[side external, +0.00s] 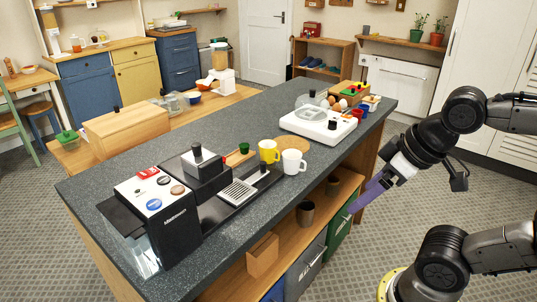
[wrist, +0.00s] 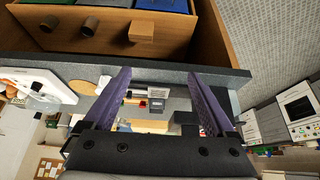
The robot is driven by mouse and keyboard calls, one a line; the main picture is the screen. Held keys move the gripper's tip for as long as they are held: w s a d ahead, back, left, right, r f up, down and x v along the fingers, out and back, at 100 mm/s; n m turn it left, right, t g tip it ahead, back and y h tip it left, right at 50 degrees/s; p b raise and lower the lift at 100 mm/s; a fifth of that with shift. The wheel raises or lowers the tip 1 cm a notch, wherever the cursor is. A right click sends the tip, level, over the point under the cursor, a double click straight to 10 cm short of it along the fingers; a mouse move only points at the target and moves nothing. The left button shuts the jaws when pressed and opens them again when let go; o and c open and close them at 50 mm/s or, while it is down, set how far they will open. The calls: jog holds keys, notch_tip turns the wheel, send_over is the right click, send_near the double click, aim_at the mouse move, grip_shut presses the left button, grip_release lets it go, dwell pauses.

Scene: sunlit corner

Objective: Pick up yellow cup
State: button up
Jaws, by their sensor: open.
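The yellow cup (side external: 269,151) stands upright on the dark speckled counter in the side external view, just left of a white mug (side external: 292,162). I cannot pick the yellow cup out clearly in the wrist view. My gripper (side external: 354,208) is off the counter's right side, well apart from the cup, with its purple fingers slanting down and left. In the wrist view my gripper (wrist: 158,76) shows two purple fingers spread apart with nothing held between them.
A coffee machine (side external: 165,215) stands at the counter's near end. A white appliance (side external: 318,125) with a clear bowl stands beyond the mugs, near a round wooden board (side external: 293,144). Below the counter are an open shelf (side external: 285,232) and drawers (side external: 307,265).

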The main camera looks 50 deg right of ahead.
jog(key=shift+o, duration=0.4)
jog(key=w+d+r+m+h, duration=0.1)
jog(key=w+d+r+m, duration=0.3)
jog(key=w+r, duration=0.55)
jog(key=m+g+h, duration=0.2)
jog(key=m+g, duration=0.1)
jog(key=m, duration=0.2)
send_over(268, 145)
jog(key=s+a, duration=0.4)
notch_tip(268, 145, down, 17)
jog(key=shift+r, duration=0.1)
jog(key=shift+t, duration=0.3)
jog(key=shift+w+x, duration=0.15)
jog(key=shift+x, duration=1.45)
jog(key=shift+w+x, duration=0.15)
jog(key=shift+x, duration=1.45)
jog(key=shift+d+r, duration=0.1)
jog(key=shift+r, duration=0.05)
jog(key=c, duration=1.3)
